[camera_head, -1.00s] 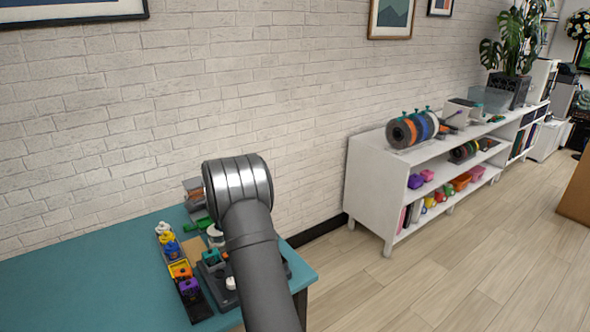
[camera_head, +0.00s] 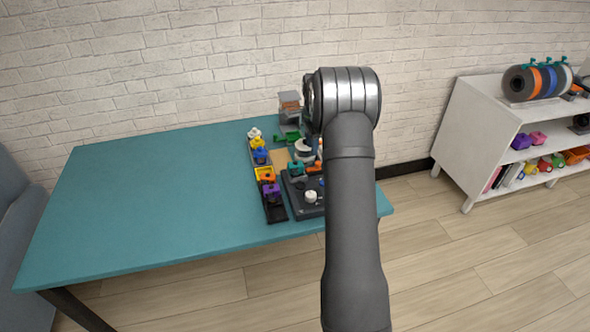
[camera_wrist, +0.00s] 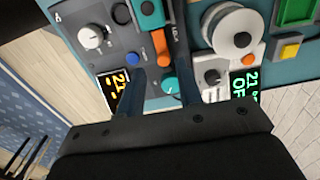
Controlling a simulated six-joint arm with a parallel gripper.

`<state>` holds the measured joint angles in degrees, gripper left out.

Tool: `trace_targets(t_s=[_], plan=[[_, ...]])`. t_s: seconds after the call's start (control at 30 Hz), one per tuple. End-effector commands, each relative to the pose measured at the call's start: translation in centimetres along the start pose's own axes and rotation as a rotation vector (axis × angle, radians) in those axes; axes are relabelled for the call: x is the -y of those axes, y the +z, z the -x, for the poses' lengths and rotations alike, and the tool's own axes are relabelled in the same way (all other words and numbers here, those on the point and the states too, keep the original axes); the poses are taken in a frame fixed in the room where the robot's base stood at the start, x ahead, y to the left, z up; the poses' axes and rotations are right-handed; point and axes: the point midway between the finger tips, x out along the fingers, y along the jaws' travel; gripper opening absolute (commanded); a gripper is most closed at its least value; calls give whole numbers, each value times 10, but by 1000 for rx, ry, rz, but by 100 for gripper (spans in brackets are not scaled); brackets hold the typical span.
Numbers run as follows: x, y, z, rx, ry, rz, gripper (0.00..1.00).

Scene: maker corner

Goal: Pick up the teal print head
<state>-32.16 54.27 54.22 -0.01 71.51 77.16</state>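A teal block (camera_head: 296,168), which looks like the teal print head, stands on the dark device (camera_head: 297,204) on the teal table, just left of my arm. A small teal knob (camera_wrist: 169,85) and an orange lever (camera_wrist: 160,47) on a grey control panel show in the gap beyond the fingers. In the head view my arm hides the gripper and part of the device.
A dark rack (camera_head: 277,214) holds white, yellow, blue, orange and purple pieces left of the device. A green part (camera_head: 287,138) and a grey stack (camera_head: 290,107) stand behind. The table's left half (camera_head: 150,190) is clear. A white shelf (camera_head: 480,125) stands at right.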

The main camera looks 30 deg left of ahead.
Motion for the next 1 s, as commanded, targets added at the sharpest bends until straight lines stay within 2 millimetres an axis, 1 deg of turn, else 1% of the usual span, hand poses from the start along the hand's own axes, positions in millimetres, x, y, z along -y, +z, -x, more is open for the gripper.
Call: trace_targets(t_s=[0.47,0.5,0.57,0.6,0.63,0.87,0.93,0.97,1.0], plan=[[0,0,0,0,0,0,33],[0,0,0,0,0,0,37],[0,0,0,0,0,0,48],[0,0,0,0,0,0,56],[0,0,0,0,0,0,60],[0,0,0,0,0,0,60],[2,7,11,-1,-3,2,60],[2,13,20,-1,-5,3,60],[3,23,36,-1,-7,6,60]])
